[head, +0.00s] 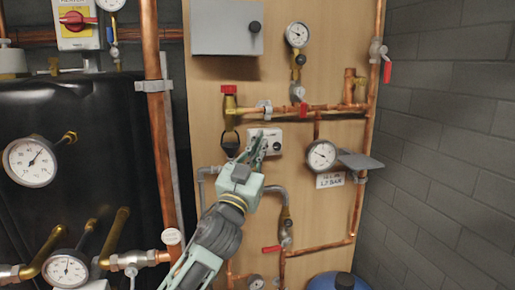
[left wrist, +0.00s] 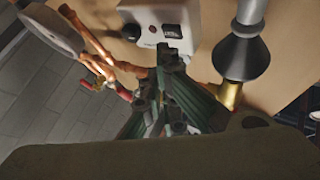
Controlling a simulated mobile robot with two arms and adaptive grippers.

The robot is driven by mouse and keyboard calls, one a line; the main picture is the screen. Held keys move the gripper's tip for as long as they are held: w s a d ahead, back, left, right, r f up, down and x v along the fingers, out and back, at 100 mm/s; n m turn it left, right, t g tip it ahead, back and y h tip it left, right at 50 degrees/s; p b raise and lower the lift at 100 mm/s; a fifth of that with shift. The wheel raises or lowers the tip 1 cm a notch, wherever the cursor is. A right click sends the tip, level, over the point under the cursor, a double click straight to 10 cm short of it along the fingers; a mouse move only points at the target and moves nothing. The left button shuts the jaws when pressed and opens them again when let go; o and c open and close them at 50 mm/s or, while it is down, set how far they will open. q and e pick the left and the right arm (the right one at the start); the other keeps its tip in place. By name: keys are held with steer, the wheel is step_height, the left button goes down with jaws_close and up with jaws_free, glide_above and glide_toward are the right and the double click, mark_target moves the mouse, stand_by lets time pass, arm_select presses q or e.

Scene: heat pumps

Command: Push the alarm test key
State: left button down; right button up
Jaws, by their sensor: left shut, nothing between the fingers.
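A small white box (head: 274,134) is mounted on the wooden board, with a dark round knob on its face. In the left wrist view the white box (left wrist: 152,14) shows a round black knob (left wrist: 132,31) and a small black key-like part (left wrist: 172,30). Its lettering is too small to read. My left gripper (head: 260,140) is shut and empty, its fingertips in front of the box's left part. In the left wrist view the fingertips (left wrist: 168,52) are just below the black part; I cannot tell if they touch. My right gripper is not in view.
Copper pipes (head: 330,108) surround the box. A pressure gauge (head: 321,155) and a grey flat plate (head: 360,161) are to its right. A dark funnel-shaped fitting (head: 230,145) hangs close at left, also large in the left wrist view (left wrist: 240,52). A grey box (head: 226,27) is above.

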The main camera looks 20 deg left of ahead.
arm_select(q)
steer(key=shift+s+d+p, duration=0.1)
steer(key=shift+s+d, duration=0.45)
steer(key=shift+s, duration=0.25)
steer(key=shift+s+d+p, duration=0.1)
steer(key=shift+s+d, duration=0.4)
steer(key=shift+s, duration=0.3)
steer(key=shift+s+d+p, duration=0.1)
steer(key=shift+s+d, duration=0.45)
steer(key=shift+s, duration=0.25)
